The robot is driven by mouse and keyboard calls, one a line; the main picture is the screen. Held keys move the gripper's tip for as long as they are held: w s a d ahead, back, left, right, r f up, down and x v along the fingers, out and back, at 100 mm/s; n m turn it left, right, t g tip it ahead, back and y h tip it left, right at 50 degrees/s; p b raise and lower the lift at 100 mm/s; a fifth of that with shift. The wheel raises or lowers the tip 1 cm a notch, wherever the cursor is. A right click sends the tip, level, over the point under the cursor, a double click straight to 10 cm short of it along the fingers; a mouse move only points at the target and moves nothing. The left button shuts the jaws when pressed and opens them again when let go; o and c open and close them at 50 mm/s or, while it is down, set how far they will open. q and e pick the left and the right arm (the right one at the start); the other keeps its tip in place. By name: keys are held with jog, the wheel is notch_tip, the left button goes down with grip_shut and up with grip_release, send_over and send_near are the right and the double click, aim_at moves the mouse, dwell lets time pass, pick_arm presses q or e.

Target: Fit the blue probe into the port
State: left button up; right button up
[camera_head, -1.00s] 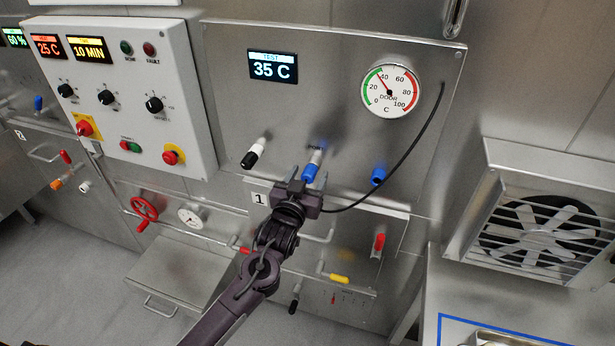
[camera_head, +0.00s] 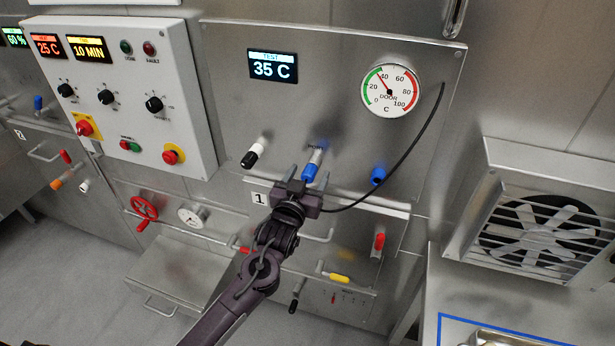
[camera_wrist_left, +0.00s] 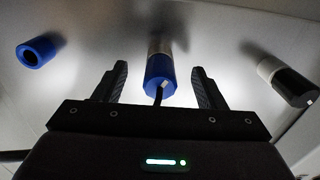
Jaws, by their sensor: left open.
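The blue probe (camera_head: 310,172) has a blue grip and a pale metal upper part. It points up at the panel under the port label (camera_head: 316,147); how deep it sits in the port cannot be told. A black cable leaves its lower end. My left gripper (camera_head: 308,174) is open just below it. In the left wrist view, the probe (camera_wrist_left: 160,72) stands between and beyond the tips of the two open fingers (camera_wrist_left: 159,84), with a visible gap on each side. The port opening is hidden. My right gripper is not in view.
A black-and-white plug (camera_head: 254,153) is left of the probe and a hollow blue socket (camera_head: 378,176) is right of it. The black cable (camera_head: 408,152) arcs down from beside the door gauge (camera_head: 391,91). A ledge with handles (camera_head: 339,277) lies below.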

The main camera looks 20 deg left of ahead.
pick_arm(q)
jog(key=shift+s+p, duration=0.55)
jog(key=shift+s, duration=0.25)
jog(key=s+p, duration=0.2)
jog(key=s, duration=0.3)
jog(key=shift+s+a+p, duration=0.15)
jog(key=shift+s+p, duration=0.1)
jog(key=shift+p, duration=0.05)
jog(key=s+b, duration=0.2)
jog(key=s, duration=0.5)
jog(key=shift+s+a+b, duration=0.15)
jog(key=shift+s+b, duration=0.15)
jog(key=shift+s, duration=0.05)
